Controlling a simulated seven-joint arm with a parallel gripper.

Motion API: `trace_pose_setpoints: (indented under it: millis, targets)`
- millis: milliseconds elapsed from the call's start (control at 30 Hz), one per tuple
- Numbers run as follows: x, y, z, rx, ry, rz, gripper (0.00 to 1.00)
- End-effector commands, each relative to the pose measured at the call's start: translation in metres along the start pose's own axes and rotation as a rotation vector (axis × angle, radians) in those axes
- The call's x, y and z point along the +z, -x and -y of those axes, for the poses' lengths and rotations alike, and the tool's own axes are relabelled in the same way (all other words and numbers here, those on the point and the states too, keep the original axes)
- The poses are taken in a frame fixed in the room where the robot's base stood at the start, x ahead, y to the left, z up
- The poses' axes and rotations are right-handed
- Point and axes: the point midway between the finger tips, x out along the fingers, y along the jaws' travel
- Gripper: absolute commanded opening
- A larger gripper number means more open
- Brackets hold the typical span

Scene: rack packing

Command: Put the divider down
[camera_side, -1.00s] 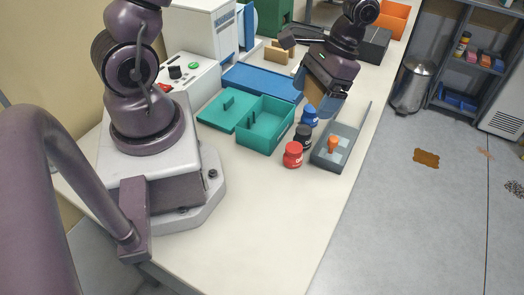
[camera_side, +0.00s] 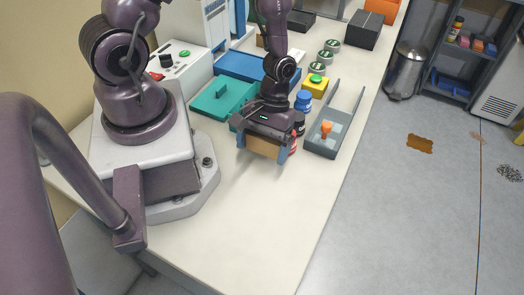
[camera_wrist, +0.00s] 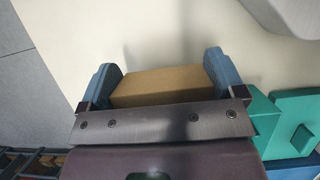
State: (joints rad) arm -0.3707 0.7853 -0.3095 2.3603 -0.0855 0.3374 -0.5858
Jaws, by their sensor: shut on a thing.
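My gripper (camera_side: 263,148) is shut on the divider (camera_side: 263,146), a flat tan board. It holds the board over the cream table (camera_side: 250,215), in front of the teal box and left of the red bottle. In the wrist view, the board (camera_wrist: 158,84) sits between the two blue fingers of my gripper (camera_wrist: 160,80), with bare table beyond it. A soft shadow lies on the table near the board. I cannot tell how high its lower edge is above the table.
Beyond is a grey tray (camera_side: 322,151) with an orange-handled item. The front table is clear.

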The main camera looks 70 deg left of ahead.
Motion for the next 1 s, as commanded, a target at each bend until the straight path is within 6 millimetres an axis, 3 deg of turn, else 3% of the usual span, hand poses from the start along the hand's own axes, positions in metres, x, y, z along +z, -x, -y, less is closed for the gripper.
trace_pose_setpoints:
  millis: [200, 600, 633, 667, 1000]
  targets:
    - [-0.009, -0.022, 0.0, -0.001, 0.0, 0.002, 0.67]
    - [-0.011, -0.026, 0.0, -0.001, -0.001, 0.001, 0.67]
    - [-0.011, -0.026, 0.0, -0.001, -0.001, 0.001, 0.95]
    - [-0.011, -0.026, 0.0, -0.001, -0.001, 0.0, 1.0]
    - [-0.01, -0.018, 0.0, 0.001, -0.001, -0.002, 1.0]
